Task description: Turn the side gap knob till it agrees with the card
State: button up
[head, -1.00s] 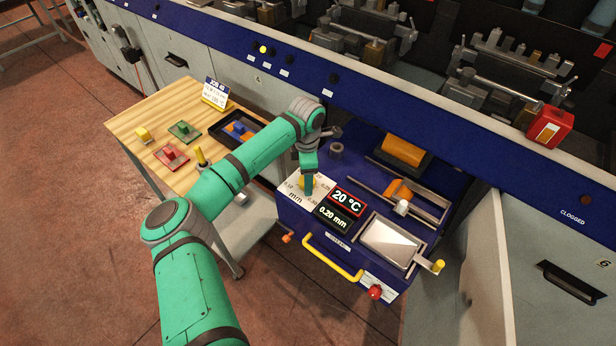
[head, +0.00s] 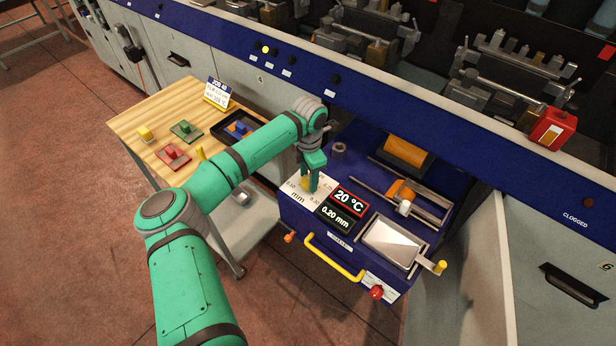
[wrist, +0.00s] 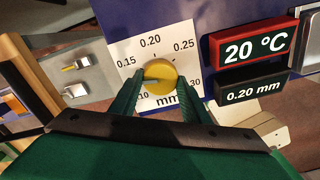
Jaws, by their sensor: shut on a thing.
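The yellow gap knob (wrist: 160,76) sits in the middle of a white dial plate (wrist: 190,38) in the wrist view. The dial is marked 0.10 to 0.30, with mm below. My gripper (wrist: 160,80) is shut on the knob, one green finger on each side. In the head view the knob (head: 308,185) is partly hidden by my gripper. The gap display (wrist: 252,88) reads 0.20 mm. The job card (head: 217,94) stands at the back of the wooden table, its small lines too blurred to read surely.
A red-framed display (wrist: 252,47) above the gap display reads 20 °C. A yellow handle bar (head: 333,258) and a red button (head: 376,292) are on the blue unit's front. Coloured blocks and a dark tray (head: 226,136) are on the wooden table (head: 140,112).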

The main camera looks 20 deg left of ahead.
jog(key=n, duration=0.2)
jog(key=shift+w+d+n, duration=0.1)
jog(key=shift+d+n, duration=0.25)
jog(key=shift+n, duration=0.05)
jog(key=n, duration=0.4)
jog(key=shift+s+a, duration=0.25)
jog(key=shift+a, duration=0.05)
jog(key=shift+n, duration=0.5)
